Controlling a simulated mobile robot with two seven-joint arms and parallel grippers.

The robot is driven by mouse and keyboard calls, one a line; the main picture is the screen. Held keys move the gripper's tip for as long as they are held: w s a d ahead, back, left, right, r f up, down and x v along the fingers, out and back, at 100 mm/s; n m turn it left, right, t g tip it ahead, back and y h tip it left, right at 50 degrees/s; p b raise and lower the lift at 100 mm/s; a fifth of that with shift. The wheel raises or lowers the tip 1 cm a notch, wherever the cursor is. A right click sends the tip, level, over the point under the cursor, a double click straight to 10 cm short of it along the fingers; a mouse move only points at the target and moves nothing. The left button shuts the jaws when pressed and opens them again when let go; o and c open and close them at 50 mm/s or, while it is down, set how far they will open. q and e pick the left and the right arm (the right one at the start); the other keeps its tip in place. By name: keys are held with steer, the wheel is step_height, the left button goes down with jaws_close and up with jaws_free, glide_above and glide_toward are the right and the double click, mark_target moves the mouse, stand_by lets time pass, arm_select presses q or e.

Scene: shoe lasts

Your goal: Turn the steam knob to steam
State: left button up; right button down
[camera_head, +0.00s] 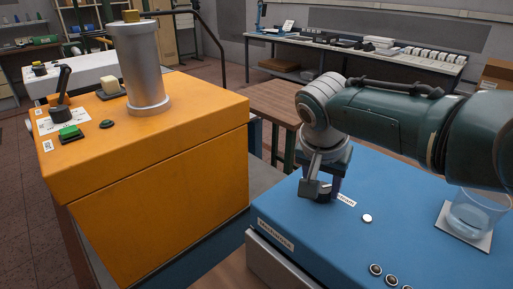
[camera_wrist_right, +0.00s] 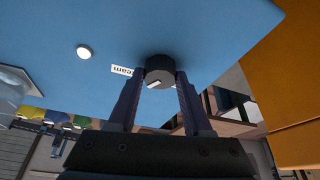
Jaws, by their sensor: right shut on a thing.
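The steam knob (camera_wrist_right: 160,70) is a short dark cylinder with a white mark on its face, on the blue machine (camera_head: 400,226). My right gripper (camera_wrist_right: 161,80) has one finger on each side of the knob and is shut on it. In the head view my right gripper (camera_head: 322,188) is down at the blue top and mostly hides the knob. A white label (camera_head: 346,200) reading "steam" sits beside the knob; it also shows in the wrist view (camera_wrist_right: 122,71), partly cut by the finger. My left gripper is not in view.
A round white button (camera_head: 367,218) and several dark buttons (camera_head: 391,280) are on the blue top. A clear glass (camera_head: 477,212) stands on a pale square at the right. An orange machine (camera_head: 170,185) with a metal cylinder (camera_head: 141,65) stands at the left, across a gap.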

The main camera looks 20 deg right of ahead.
steer(key=shift+w+a+m+g+b, duration=0.1)
steer(key=shift+m+g+b, duration=0.4)
steer(key=shift+m+b, duration=0.8)
steer(key=shift+m+h, duration=0.3)
steer(key=shift+c, duration=1.6)
jaws_free()
steer(key=shift+r+p, duration=0.25)
steer(key=shift+p, duration=0.15)
steer(key=p+v, duration=0.2)
steer(key=v, duration=0.7)
steer(key=shift+r+p, duration=0.2)
steer(key=shift+p, duration=0.2)
steer(key=shift+a+f, duration=0.1)
